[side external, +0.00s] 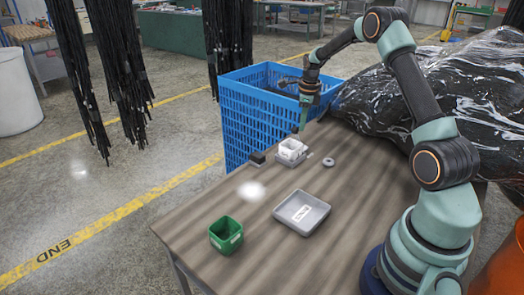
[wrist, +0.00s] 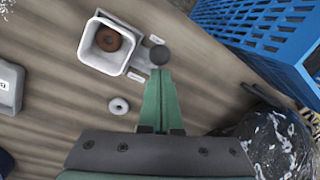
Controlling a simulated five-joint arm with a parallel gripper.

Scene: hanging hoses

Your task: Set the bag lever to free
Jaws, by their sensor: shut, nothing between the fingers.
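A small pale grey fixture (wrist: 140,60) stands on the table with a white open box (wrist: 90,58) on it; the box also shows in the side view (side external: 291,149). A brown ring (wrist: 108,39) lies inside the box. Beside the box is a round dark knob (wrist: 159,55), which appears to be the lever's end; its shaft is hard to see. Small labels lie on either side of it, too small to read. My gripper (wrist: 158,73) is shut and empty, its tips right by the knob in the wrist view. I cannot tell whether they touch it.
A grey ring (side external: 328,162), a grey tray (side external: 288,219), a green bin (side external: 227,238) and a black block (side external: 257,158) are on the table. A blue crate (side external: 245,118) stands behind the table. A black wrapped bundle (side external: 450,80) is at the right.

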